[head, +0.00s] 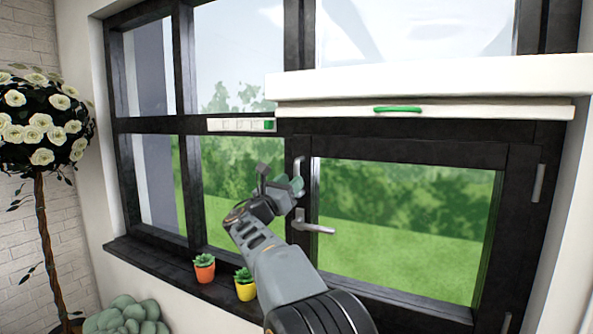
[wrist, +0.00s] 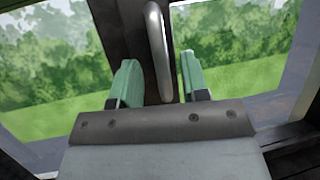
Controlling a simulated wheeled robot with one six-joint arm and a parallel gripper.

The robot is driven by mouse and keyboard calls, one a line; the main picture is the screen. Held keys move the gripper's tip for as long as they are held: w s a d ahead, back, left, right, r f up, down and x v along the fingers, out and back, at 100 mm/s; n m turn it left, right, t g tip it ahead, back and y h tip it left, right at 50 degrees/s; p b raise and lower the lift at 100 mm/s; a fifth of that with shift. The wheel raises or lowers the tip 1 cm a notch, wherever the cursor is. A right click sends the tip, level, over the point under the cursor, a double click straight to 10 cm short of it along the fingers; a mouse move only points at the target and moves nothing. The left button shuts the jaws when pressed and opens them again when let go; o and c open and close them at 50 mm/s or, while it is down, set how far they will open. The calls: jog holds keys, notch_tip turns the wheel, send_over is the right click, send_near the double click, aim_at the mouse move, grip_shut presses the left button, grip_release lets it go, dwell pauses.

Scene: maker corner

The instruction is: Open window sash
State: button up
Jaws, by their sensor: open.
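The window sash (head: 507,190) is the dark-framed lower right pane, and it looks closed in its frame. A silver lever handle (head: 315,227) on its left stile lies level, pointing right. Above the lever is an upright silver pull bar (head: 299,172), partly hidden by my gripper. My gripper (head: 279,180) is open in front of this stile. In the wrist view the pull bar (wrist: 157,40) stands between the two green fingertips (wrist: 160,74), with a gap on both sides. I cannot tell how deep it sits between them.
An orange pot (head: 204,272) and a yellow pot (head: 246,290) with plants stand on the sill below. A white blind box (head: 430,82) with a green handle (head: 397,109) crosses above the sash. A white rose tree (head: 38,130) stands at the left.

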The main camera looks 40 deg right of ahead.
jog(key=shift+p+x, duration=0.55)
jog(key=shift+x, duration=1.15)
grip_shut()
